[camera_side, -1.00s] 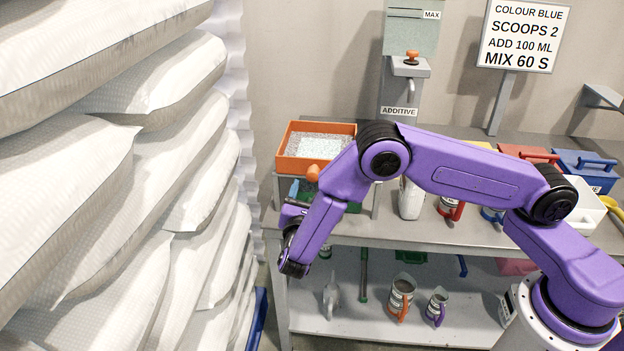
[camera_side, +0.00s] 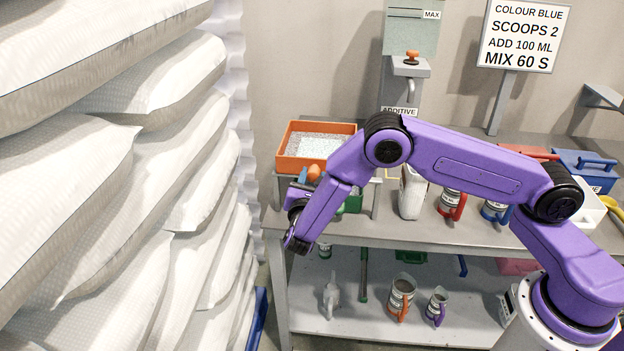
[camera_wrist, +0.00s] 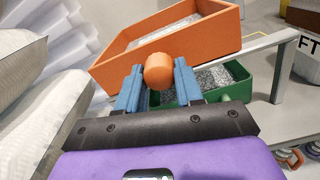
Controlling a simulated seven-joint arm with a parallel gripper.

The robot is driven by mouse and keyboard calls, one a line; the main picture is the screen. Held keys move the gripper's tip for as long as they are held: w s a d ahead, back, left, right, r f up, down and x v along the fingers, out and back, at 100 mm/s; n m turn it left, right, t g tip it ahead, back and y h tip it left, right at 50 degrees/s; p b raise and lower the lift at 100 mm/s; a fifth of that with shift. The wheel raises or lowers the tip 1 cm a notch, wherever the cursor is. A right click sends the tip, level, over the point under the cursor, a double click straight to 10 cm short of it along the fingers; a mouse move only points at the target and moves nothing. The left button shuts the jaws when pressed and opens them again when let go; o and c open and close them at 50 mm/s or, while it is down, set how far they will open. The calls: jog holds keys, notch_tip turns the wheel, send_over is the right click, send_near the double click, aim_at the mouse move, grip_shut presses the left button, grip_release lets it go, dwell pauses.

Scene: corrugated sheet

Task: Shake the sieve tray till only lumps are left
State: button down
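The sieve tray is an orange rectangular box (camera_side: 285,164) with a grey-white speckled fill, on a grey stand at the left end of the bench. It also fills the top of the wrist view (camera_wrist: 115,74). Its round orange knob (camera_wrist: 159,69) faces me, and shows in the side view (camera_side: 315,171). My gripper (camera_wrist: 159,82) has its blue fingers apart, one on each side of the knob; whether they press on it I cannot tell. Lumps cannot be told from finer grains. A green tray (camera_wrist: 238,84) with grey grains lies below the sieve.
The grey stand (camera_wrist: 277,75) runs close to my gripper's right. Stacked white sacks (camera_side: 190,170) rise close on the left. A white jug (camera_side: 410,195) and a red-handled cup (camera_side: 452,203) stand on the bench (camera_side: 400,232) to the right. The additive dispenser (camera_side: 398,95) is behind.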

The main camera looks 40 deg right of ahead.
jog(key=s+d, duration=0.4)
jog(key=shift+s+d, duration=0.3)
jog(key=shift+d, duration=0.05)
jog(key=shift+f, duration=0.1)
jog(key=c, duration=0.7)
grip_release()
jog(key=shift+c, duration=0.2)
jog(key=v, duration=1.7)
jog(key=shift+a, duration=0.2)
jog(key=shift+s, duration=0.15)
